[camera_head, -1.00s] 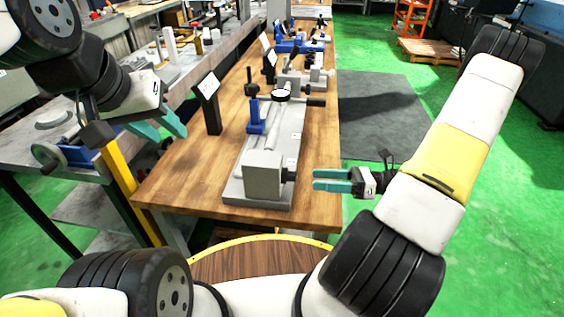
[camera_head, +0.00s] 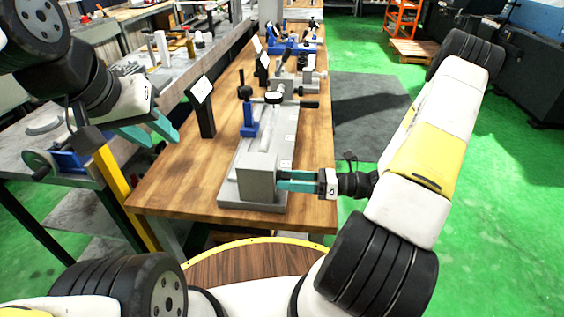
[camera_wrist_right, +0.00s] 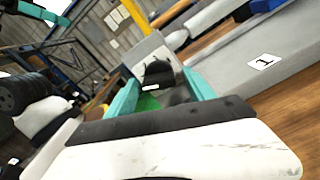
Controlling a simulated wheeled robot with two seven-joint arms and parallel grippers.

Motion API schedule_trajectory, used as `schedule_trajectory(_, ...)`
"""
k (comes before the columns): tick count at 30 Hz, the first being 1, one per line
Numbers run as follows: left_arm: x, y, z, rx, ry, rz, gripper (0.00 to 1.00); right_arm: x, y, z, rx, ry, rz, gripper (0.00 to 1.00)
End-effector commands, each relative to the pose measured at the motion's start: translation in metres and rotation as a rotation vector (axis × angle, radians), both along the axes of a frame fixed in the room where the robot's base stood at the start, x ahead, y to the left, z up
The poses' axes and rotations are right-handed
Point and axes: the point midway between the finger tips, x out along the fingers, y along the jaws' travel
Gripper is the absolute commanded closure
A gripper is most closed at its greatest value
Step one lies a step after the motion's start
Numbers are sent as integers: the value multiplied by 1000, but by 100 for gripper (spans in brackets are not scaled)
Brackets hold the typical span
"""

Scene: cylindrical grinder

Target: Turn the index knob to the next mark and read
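The grinder fixture (camera_head: 285,150) is a grey base on the wooden table, with a grey block (camera_head: 256,172) at its near end. The black index knob (camera_wrist_right: 158,72) sits on this block's face in the right wrist view; in the head view it is hidden by my right gripper (camera_head: 282,181). The right fingers are apart on either side of the knob, with slight gaps visible. My left gripper (camera_head: 155,136) is open and empty, left of the table.
A dark stand with a tilted white panel (camera_head: 201,92) is left of the fixture. A blue holder (camera_head: 249,118) rises from the base. More fixtures stand further back. A label marked 1 (camera_wrist_right: 264,61) is on the base.

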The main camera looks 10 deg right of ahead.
Motion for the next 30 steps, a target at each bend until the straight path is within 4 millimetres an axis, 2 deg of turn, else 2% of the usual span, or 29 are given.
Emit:
schedule_trajectory(1,0,0,0,0,0,0,64,0,0,0,0,0,0,46)
schedule_trajectory(9,0,0,0,0,0,0,64,0,0,0,0,-1,0,99)
schedule_trajectory(20,0,0,0,0,0,0,64,0,0,0,18,65,0,99)
schedule_trajectory(30,0,0,0,0,0,0,64,-1,0,0,86,306,1,99)
